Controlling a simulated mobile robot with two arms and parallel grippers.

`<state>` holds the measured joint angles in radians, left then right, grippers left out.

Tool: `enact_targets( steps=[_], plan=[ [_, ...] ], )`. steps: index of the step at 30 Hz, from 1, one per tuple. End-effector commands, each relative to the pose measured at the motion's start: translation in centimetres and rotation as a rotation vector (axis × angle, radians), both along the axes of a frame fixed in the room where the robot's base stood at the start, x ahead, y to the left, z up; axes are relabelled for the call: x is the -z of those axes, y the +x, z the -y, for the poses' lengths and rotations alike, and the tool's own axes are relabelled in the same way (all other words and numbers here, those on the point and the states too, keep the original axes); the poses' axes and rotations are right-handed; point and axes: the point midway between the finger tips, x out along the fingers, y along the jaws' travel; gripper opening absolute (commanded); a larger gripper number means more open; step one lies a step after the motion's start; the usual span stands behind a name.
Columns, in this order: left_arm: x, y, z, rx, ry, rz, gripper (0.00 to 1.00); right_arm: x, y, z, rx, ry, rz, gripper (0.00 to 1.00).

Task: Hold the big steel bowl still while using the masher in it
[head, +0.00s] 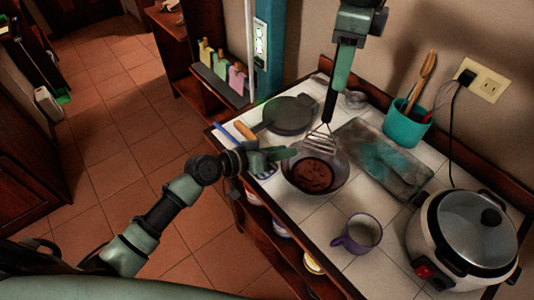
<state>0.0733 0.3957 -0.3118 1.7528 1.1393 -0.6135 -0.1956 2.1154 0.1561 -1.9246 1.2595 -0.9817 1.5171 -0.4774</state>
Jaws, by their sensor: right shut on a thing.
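The big steel bowl (338,184) stands on the white tiled counter, with a brown mass (312,176) in its bottom. My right gripper (339,86) comes down from the top and is shut on the black handle of the masher (319,143). The masher's wire head hangs at the bowl's far side; I cannot tell whether it touches the bowl or its contents. My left gripper (290,155) reaches in from the left, with its green fingers at the bowl's left rim. Whether they are open, or grip the rim, is unclear.
A dark pan (290,115) lies behind the bowl, and a worn grey-teal board (383,158) lies right of it. A purple mug (359,235) and a rice cooker (465,240) stand at the front right. A teal utensil pot (405,123) stands near the wall.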

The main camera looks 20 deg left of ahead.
Motion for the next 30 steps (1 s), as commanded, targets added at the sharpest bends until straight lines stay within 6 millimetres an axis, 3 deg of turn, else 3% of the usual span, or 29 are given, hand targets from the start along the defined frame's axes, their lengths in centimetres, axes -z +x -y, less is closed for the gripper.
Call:
enact_targets(
  steps=[6,16,17,20,30],
  plan=[
    [0.7,1.4,1.4,-0.002,-0.001,0.000,0.30,0.0,0.0,0.0,0.000,0.000,0.000,0.00],
    [0.9,1.7,1.6,-0.001,0.001,0.000,0.30,0.0,0.0,0.0,0.000,0.000,0.000,0.00],
    [0.9,1.7,1.6,-0.001,0.001,0.000,0.27,0.0,0.0,0.0,0.000,0.000,0.000,0.00],
    [0.9,1.7,1.6,-0.001,0.001,0.000,0.00,0.0,0.0,0.0,0.000,0.000,0.000,0.00],
    [0.9,1.6,1.6,-0.001,0.002,-0.002,0.00,0.0,0.0,0.0,0.000,0.000,0.000,0.00]
  ],
)
